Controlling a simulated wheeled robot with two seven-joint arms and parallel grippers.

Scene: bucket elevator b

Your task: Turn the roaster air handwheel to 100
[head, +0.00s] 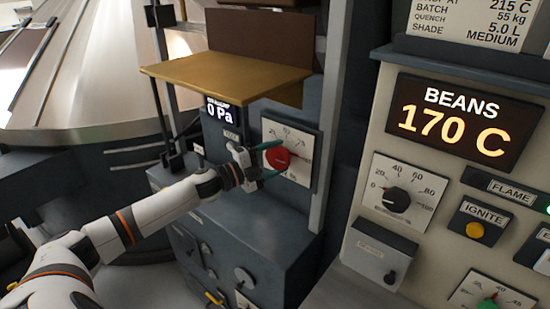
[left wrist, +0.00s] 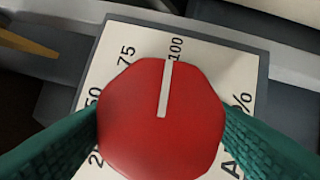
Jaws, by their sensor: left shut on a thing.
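The roaster air handwheel is a round red knob (head: 277,158) on a pale square dial plate (head: 299,143) in the middle of the head view. In the left wrist view the red knob (left wrist: 160,135) fills the middle, and its white pointer line points at or very close to the 100 mark (left wrist: 176,48). My left gripper (head: 268,161) has its green fingers on opposite sides of the knob and is shut on it. The fingers hide parts of the knob's edge and some of the scale. My right gripper is out of view.
A brass-coloured shelf (head: 226,77) juts out above the knob, with a small display (head: 220,110) reading 0 Pa beneath it. A grey post (head: 332,120) stands right of the dial. The panel farther right has a BEANS display (head: 463,122) at 170 C and a black burner knob (head: 396,200).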

